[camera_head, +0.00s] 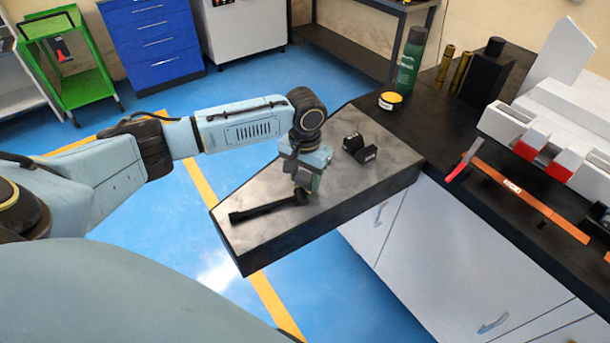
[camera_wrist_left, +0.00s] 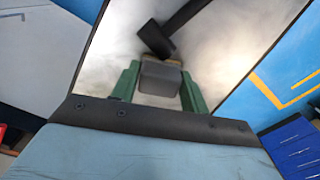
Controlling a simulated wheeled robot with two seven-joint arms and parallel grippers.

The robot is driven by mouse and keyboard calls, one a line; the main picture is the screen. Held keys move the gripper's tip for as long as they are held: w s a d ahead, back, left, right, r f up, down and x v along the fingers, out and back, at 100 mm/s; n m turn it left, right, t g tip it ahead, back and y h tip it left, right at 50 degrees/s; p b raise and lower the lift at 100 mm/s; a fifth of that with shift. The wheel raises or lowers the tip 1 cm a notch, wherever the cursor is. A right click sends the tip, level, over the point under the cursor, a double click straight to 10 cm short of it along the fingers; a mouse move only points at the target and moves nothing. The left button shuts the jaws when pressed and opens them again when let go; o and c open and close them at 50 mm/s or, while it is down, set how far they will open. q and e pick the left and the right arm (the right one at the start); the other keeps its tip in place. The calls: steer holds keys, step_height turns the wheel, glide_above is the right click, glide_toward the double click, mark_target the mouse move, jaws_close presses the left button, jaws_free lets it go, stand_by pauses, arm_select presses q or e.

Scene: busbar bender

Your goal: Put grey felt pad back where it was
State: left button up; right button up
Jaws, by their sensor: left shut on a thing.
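My left gripper (camera_head: 302,187) is low over the grey metal-topped table section (camera_head: 245,240), pointing down beside a black hammer-like tool. In the left wrist view its two green fingers are shut on a grey block-shaped pad (camera_wrist_left: 160,78), which I take for the grey felt pad. A thin tan edge shows at the pad's far side. The pad is hidden by the gripper in the head view, and I cannot tell whether it touches the tabletop. My right gripper is not in view.
The black hammer-like tool (camera_head: 262,208) lies very close to the gripper. Black blocks (camera_head: 359,149) stand behind it. A yellow-topped tin (camera_head: 390,101) and a green bottle (camera_head: 410,62) are farther back. An orange bar (camera_head: 525,200) lies at right. The table's front left is clear.

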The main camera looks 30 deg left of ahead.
mark_target(305, 176)
arm_select(q)
steer(key=o, duration=1)
steer(key=shift+c, duration=0.2)
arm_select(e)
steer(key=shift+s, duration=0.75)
arm_select(q)
steer(key=shift+r, duration=0.1)
step_height(305, 176, up, 12)
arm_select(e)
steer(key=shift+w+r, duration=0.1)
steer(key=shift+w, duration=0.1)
